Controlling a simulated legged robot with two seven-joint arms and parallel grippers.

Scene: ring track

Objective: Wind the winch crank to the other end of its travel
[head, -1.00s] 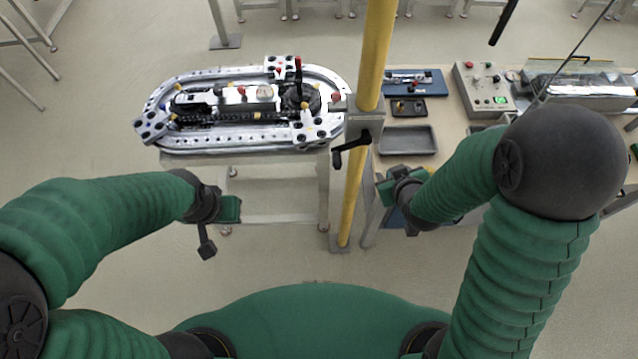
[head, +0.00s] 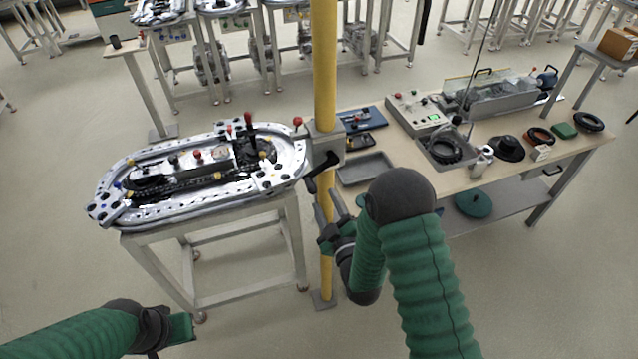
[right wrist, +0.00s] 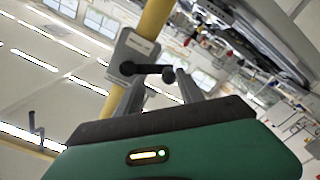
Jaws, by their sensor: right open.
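The winch is a grey housing (head: 327,142) fixed to a yellow upright post (head: 325,60), and it also shows in the right wrist view (right wrist: 136,46). Its black crank (head: 319,170) points down and left in the head view. My right gripper (head: 328,202) is open just below the crank. In the right wrist view the crank's black handle (right wrist: 147,69) lies just beyond the two fingertips (right wrist: 158,80), its knob near the right finger; I cannot tell whether they touch. My left gripper (head: 180,328) is low at the left, away from the winch; its jaw state is unclear.
An oval ring track (head: 115,205) on a metal stand is left of the post. A workbench (head: 480,150) at the right holds a grey tray (head: 365,168), a control box (head: 418,112) and several black rings. Open floor lies in front of the stand.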

